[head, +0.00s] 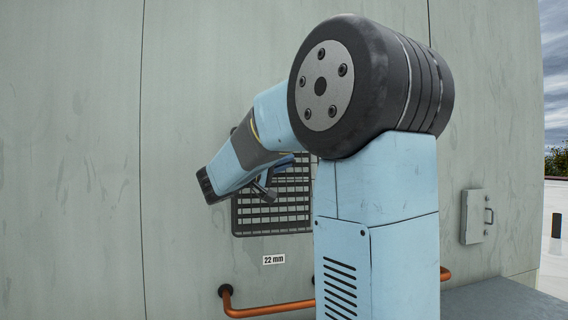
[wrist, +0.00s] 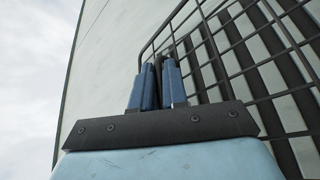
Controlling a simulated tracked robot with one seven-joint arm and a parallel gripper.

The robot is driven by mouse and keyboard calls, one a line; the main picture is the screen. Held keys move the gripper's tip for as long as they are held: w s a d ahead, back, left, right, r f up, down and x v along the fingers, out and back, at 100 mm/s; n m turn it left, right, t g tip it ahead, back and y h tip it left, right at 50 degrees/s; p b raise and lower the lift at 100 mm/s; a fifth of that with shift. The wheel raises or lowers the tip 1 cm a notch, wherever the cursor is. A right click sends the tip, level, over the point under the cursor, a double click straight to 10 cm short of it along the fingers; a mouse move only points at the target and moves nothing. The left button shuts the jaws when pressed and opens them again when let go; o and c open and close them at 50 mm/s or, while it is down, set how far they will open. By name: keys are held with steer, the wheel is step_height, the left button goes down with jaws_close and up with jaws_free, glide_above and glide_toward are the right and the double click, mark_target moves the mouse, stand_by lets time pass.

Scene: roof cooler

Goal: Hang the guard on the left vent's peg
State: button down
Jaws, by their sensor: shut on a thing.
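The guard is a dark wire grid with a rounded frame, in front of the wall in the head view (head: 268,213), partly hidden by my arm. In the wrist view the guard (wrist: 240,43) fills the upper right. My gripper (wrist: 159,68) is shut on its edge, with both blue fingers close together around a dark bar. Dark slats of a vent (wrist: 212,62) show behind the wires. I cannot tell whether the guard touches the wall. No peg can be made out in either view.
A "22 mm" label (head: 273,260) is on the wall below the guard. An orange pipe (head: 265,309) runs low along the wall. A small grey hatch (head: 475,216) is at the right. The wall (head: 70,160) at the left is bare.

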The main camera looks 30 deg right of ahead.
steer(key=shift+w+d+f, duration=0.15)
steer(key=shift+w+f, duration=0.1)
steer(key=shift+w, duration=0.3)
steer(key=shift+w+d+f, duration=0.15)
steer(key=shift+w+f, duration=0.05)
steer(key=shift+w, duration=0.3)
steer(key=c, duration=1.1)
jaws_free()
steer(key=shift+f, duration=0.1)
